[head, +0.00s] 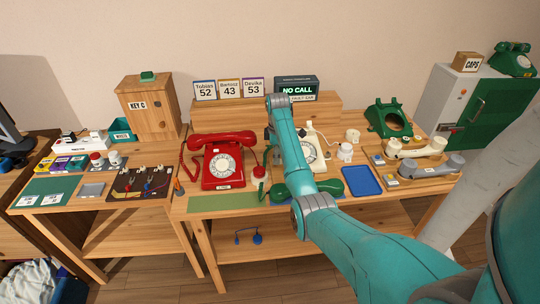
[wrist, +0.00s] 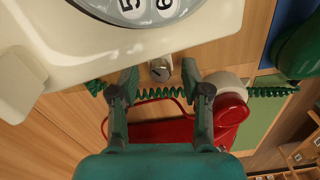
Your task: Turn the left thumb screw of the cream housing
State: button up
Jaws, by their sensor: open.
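The cream housing (wrist: 70,60) fills the top of the wrist view, with part of its dial (wrist: 150,8) showing. In the head view the cream phone (head: 311,150) is partly hidden behind my arm. One metal thumb screw (wrist: 160,70) with a dark slot stands at the housing's edge; I cannot tell whether it is the left one. My gripper (wrist: 159,78) is open, with one fingertip on each side of the screw and gaps visible between. No contact with the screw shows. In the head view my arm hides the screw.
A green coiled cord (wrist: 262,91) runs behind my fingers, near a red part (wrist: 165,132) below. A red phone (head: 222,165) stands left of my arm. A green handset (head: 335,187) and a blue tray (head: 362,181) lie at the right. A green mat (head: 225,202) lies at the front.

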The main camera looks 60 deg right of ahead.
jog(key=shift+f, duration=0.2)
grip_shut()
jog(key=shift+m, duration=1.6)
grip_release()
jog(key=shift+n, duration=0.3)
